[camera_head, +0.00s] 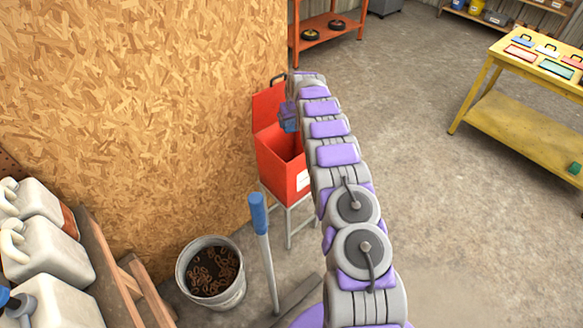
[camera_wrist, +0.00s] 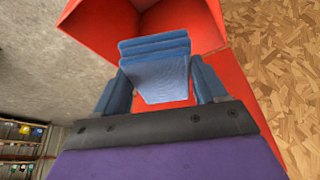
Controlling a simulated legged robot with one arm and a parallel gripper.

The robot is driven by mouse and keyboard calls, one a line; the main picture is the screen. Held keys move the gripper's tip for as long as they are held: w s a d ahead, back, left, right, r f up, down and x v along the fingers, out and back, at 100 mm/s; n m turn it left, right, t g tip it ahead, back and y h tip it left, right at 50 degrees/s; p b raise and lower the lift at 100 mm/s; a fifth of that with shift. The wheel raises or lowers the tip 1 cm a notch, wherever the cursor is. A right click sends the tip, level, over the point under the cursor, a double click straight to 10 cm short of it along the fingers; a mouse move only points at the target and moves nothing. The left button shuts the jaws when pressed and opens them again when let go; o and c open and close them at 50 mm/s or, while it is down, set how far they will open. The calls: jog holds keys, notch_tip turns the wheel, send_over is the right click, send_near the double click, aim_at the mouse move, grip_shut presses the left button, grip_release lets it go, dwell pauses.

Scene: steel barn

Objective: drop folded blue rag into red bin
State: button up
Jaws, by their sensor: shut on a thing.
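The folded blue rag (camera_wrist: 155,48) shows in the wrist view as a stack of layers. My gripper (camera_wrist: 160,78) is shut on it, with a blue finger on each side. The red bin (camera_wrist: 88,24) lies beyond the rag in that view, its open cavity partly showing at the top. In the head view the red bin (camera_head: 281,168) stands on a grey metal stand with its lid raised against the wall side. My arm covers the bin's right part. My gripper end is near the raised lid, and the rag is hard to make out there.
A chipboard wall (camera_head: 140,90) rises left of the bin. A grey bucket of rusty pieces (camera_head: 212,272) and a blue-handled tool (camera_head: 260,225) stand in front of it. White jugs (camera_head: 45,260) are at lower left. A yellow table (camera_head: 520,110) stands at right, with clear floor between.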

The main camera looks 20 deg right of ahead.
jog(key=shift+w+d+r, duration=0.3)
jog(key=shift+w+d, duration=0.1)
jog(key=shift+d, duration=0.25)
jog(key=shift+w+d+r, duration=0.1)
jog(key=shift+d+r, duration=0.2)
jog(key=shift+d, duration=0.65)
jog(key=shift+a+f+b, duration=0.2)
jog(key=shift+f+b, duration=0.5)
jog(key=shift+f, duration=0.05)
notch_tip(320, 180, down, 4)
jog(key=shift+r+b, duration=0.2)
jog(key=shift+b, duration=0.75)
jog(key=shift+d+f, duration=0.1)
jog(key=shift+f, duration=0.35)
jog(key=o, duration=1.2)
jog(key=shift+c, duration=0.2)
